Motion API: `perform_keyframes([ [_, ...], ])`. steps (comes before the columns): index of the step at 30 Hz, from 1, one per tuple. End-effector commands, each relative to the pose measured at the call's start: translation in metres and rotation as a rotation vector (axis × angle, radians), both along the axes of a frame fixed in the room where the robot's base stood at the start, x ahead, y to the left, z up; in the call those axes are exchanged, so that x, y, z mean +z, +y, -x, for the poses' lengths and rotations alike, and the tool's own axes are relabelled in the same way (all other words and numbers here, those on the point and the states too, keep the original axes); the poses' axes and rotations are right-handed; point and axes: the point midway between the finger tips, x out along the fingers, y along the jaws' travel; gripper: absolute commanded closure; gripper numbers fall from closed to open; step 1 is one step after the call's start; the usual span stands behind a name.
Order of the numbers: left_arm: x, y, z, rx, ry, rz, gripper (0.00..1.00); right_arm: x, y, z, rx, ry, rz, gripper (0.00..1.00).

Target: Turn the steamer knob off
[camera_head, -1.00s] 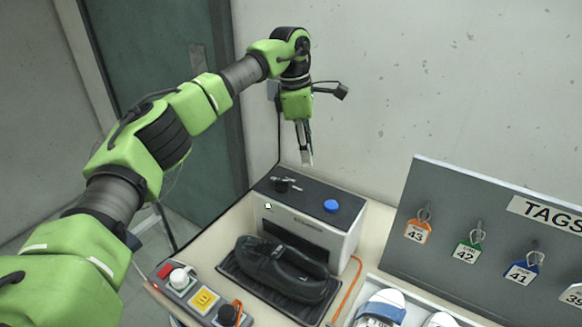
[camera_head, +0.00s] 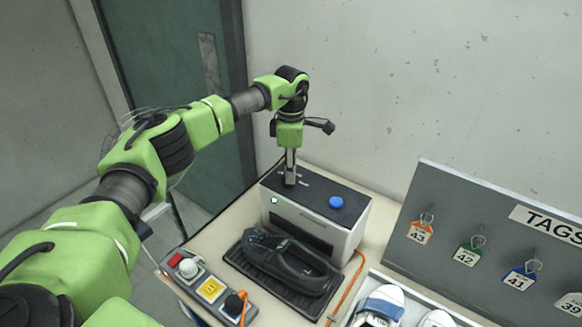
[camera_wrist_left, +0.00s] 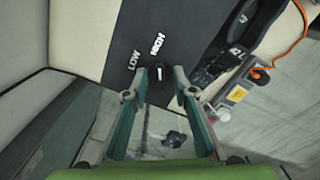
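The steamer (camera_head: 300,213) is a white box with a dark top, standing on the table against the wall. Its black knob (camera_wrist_left: 160,72) shows in the left wrist view beside the words LOW and HIGH, with a white mark on it. My left gripper (camera_head: 290,180) points down at the left part of the steamer's top and hides the knob in the head view. In the left wrist view its fingertips (camera_wrist_left: 161,76) stand on both sides of the knob. Whether they press on it cannot be told. My right gripper is not in view.
A blue button (camera_head: 336,202) is on the steamer's top. A dark shoe (camera_head: 290,262) lies on a black tray in front. A control box (camera_head: 210,289) is at front left. White shoes (camera_head: 385,301) and a tag board (camera_head: 480,225) are at the right.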

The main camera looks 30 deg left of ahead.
Motion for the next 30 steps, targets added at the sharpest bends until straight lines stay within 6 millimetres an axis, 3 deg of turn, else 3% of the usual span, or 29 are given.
perform_keyframes([
  [12, -0.0097, 0.0002, 0.0000, 0.000, -0.001, 0.000, 0.75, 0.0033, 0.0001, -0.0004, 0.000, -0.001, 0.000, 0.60],
  [15, -0.0095, 0.0001, 0.0000, 0.000, -0.001, 0.000, 1.00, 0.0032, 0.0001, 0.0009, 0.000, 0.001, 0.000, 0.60],
  [30, -0.0096, 0.0000, -0.0011, 0.063, -0.003, 0.001, 1.00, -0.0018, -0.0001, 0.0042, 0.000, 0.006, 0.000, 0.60],
])
